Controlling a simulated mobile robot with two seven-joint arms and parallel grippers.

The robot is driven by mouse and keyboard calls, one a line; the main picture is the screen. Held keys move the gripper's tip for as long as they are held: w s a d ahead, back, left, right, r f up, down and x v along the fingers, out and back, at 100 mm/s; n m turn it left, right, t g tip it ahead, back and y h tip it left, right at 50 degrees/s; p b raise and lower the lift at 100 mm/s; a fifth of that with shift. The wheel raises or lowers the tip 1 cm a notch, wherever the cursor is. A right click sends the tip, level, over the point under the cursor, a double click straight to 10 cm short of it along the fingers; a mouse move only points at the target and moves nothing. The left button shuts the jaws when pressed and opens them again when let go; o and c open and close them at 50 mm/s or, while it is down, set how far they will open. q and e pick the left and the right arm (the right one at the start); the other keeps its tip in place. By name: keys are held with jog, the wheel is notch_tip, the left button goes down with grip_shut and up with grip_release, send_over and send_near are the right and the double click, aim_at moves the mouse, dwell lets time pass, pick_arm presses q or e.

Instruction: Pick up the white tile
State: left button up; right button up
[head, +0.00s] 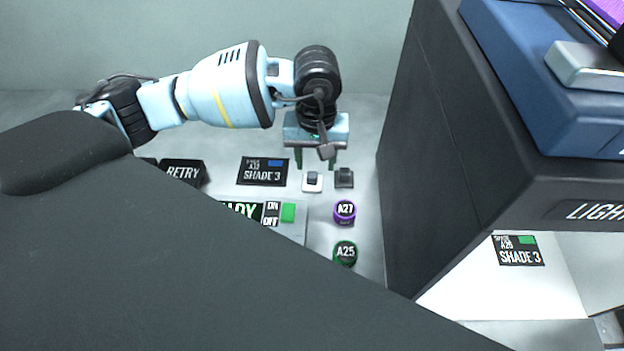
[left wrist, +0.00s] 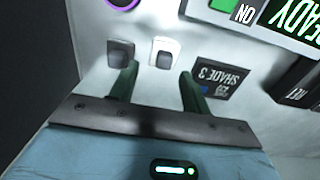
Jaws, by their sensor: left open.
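The white tile (head: 306,187) lies on the grey work surface, with a small dark grip on its top. It also shows in the left wrist view (left wrist: 155,45), just beyond the fingertips and roughly between them. My left gripper (head: 315,163) points down from above and behind the tile in the head view. Its two green fingers are apart and empty; they also show in the left wrist view (left wrist: 160,82). A dark grey tile (head: 344,179) sits close to the right of the white one; in the left wrist view (left wrist: 120,50) it is on the left. My right gripper is not in view.
A black SHADE 3 card (head: 262,172) lies left of the tiles. Purple A27 (head: 344,212) and green A25 (head: 345,253) round pieces stand nearer. A tall dark cabinet (head: 440,150) rises at right. A RETRY block (head: 183,172) and a READY panel (head: 285,236) are at left.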

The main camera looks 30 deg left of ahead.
aim_at(312, 175)
pick_arm(q)
jog(key=f, duration=0.3)
jog(key=shift+s+a+f+p, duration=0.1)
jog(key=shift+a+f+p, duration=0.2)
jog(key=shift+a, duration=0.05)
jog(key=shift+f, duration=0.6)
jog(key=shift+c, duration=0.2)
grip_shut()
